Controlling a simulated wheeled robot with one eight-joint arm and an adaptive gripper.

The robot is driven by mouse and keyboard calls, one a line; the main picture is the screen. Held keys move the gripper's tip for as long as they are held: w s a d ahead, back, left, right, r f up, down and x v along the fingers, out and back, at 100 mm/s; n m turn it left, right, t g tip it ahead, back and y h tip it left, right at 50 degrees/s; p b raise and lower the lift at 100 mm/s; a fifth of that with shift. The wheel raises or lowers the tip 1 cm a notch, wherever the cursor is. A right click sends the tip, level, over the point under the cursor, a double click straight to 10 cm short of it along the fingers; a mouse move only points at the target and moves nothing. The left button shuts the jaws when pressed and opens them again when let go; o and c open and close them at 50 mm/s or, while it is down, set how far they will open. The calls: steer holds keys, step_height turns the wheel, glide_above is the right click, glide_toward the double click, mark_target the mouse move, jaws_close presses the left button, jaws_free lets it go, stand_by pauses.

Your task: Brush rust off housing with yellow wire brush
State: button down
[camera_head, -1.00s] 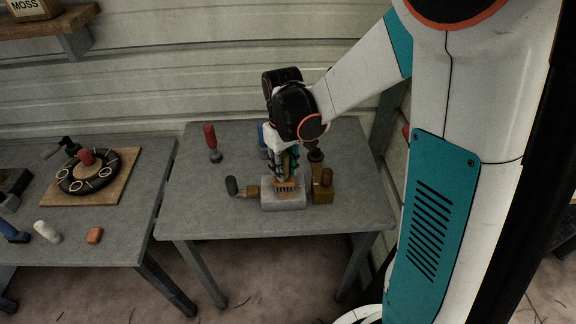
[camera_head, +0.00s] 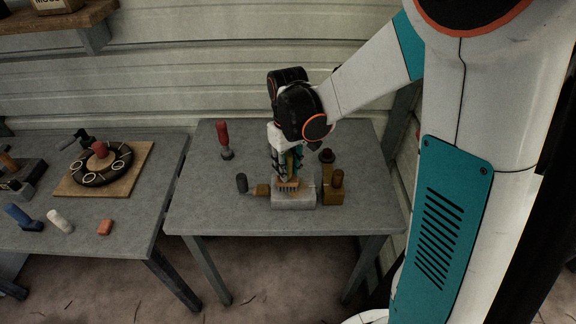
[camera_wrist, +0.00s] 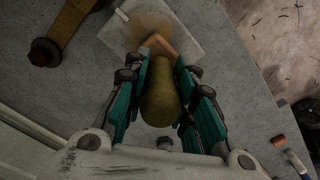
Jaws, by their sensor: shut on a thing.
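My gripper (camera_head: 287,165) is shut on the yellow wire brush (camera_head: 288,185), which points down. In the wrist view, the brush's dull yellow handle (camera_wrist: 160,92) sits between the teal fingers, with its orange-brown head beyond it. The bristles are at the top of the pale grey housing (camera_head: 297,200), a low block near the table's front edge. In the wrist view the housing (camera_wrist: 188,27) shows a brown rust patch (camera_wrist: 152,22) beside the brush head. The bristle tips look in contact, but the exact contact is hidden.
A brown block with a knob (camera_head: 333,192) stands close right of the housing. A dark-handled tool (camera_head: 242,183) is close left. A red-handled tool (camera_head: 222,138) stands behind left. The left table holds a black ring on a wooden board (camera_head: 125,183). The front-left tabletop is clear.

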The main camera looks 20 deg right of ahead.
mark_target(292, 153)
steer(key=shift+d, duration=0.1)
steer(key=shift+d+r+p, duration=0.1)
steer(key=shift+r+p, duration=0.2)
steer(key=shift+r, duration=0.45)
steer(key=shift+r+p, duration=2.05)
steer(key=shift+r, duration=0.5)
steer(key=p, duration=0.3)
steer(key=shift+d+r+p, duration=0.1)
steer(key=shift+d+p, duration=0.1)
steer(key=shift+p, duration=0.1)
steer(key=shift+d+p, duration=0.15)
steer(key=shift+p, duration=0.75)
